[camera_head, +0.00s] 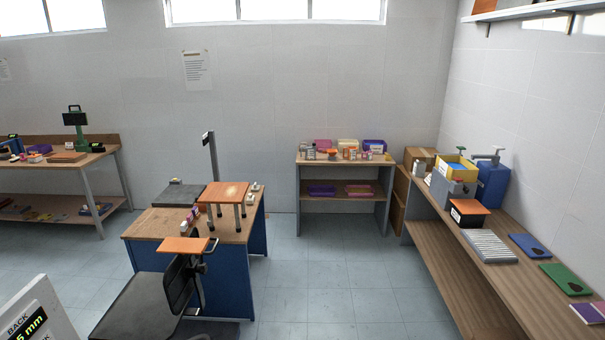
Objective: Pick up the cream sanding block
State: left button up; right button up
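I cannot pick out a cream sanding block for certain at this distance. Small pale items (255,188) lie at the right rear edge of the blue-sided desk (152,224), too small to identify. More small items (350,153) stand on the back shelf unit (302,162), also too small to tell apart. Neither of my grippers shows in this view.
A dark chair (135,305) stands before the desk, and a wooden-topped stool (222,192) sits on it. A long bench (440,212) runs along the right wall; another workbench (85,162) stands far left. A white labelled panel (35,315) fills the lower left corner. Tiled floor (330,275) is clear in the middle.

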aim_at(251, 200)
jog(key=i, duration=0.85)
jog(key=i+u, duration=0.1)
jog(key=i, duration=0.75)
jog(key=i+l, duration=0.15)
jog(key=i, duration=0.75)
jog(key=i+l, duration=0.1)
jog(key=i, duration=0.75)
jog(key=i+l+u, duration=0.1)
jog(key=i, duration=0.75)
